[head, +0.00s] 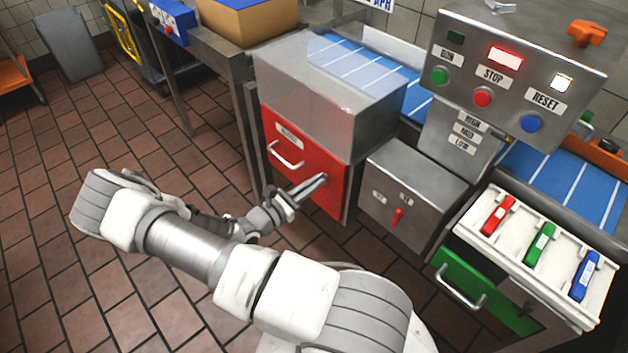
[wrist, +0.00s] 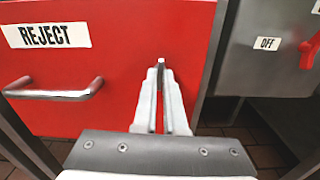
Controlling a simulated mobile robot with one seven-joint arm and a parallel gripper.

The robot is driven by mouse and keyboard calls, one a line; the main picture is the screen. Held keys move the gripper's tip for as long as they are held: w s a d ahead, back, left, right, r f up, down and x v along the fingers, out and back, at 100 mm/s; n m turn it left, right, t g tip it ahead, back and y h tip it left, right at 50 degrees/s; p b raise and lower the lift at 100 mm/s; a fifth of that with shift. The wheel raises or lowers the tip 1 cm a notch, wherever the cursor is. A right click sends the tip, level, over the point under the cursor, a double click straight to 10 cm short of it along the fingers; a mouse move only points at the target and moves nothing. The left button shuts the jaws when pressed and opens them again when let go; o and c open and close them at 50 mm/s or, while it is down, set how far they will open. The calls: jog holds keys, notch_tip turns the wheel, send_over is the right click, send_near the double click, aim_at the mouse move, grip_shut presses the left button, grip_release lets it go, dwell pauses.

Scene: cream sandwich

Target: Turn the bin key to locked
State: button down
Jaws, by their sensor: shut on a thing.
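The red reject bin front (head: 325,150) is under the grey metal housing at centre in the head view. It fills much of the wrist view (wrist: 120,55), with a white REJECT label (wrist: 46,35) and a metal bar handle (wrist: 62,93). My gripper (head: 322,179) reaches the lower right of this front. In the wrist view, my gripper (wrist: 161,75) has its fingers nearly together, shut on the small metal bin key (wrist: 161,61). Only the key's tip shows between the fingertips. Its turn angle and any lock markings are hidden. The bin front looks closed.
A grey switch box (head: 413,190) with a red knob (head: 398,217) stands right of the bin. A control panel (head: 520,70) with several buttons is above it. A green drawer (head: 485,290) and a white tray are at right. Tiled floor at left is clear.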

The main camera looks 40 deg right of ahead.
jog(key=shift+f+n, duration=0.1)
jog(key=shift+n, duration=0.4)
jog(key=c, duration=1)
grip_release()
jog(key=a, duration=0.5)
jog(key=s+a, duration=0.1)
jog(key=a, duration=0.5)
jog(key=a+p, duration=0.1)
jog(key=a, duration=0.5)
jog(key=shift+s+a, duration=0.2)
jog(key=shift+a, duration=0.05)
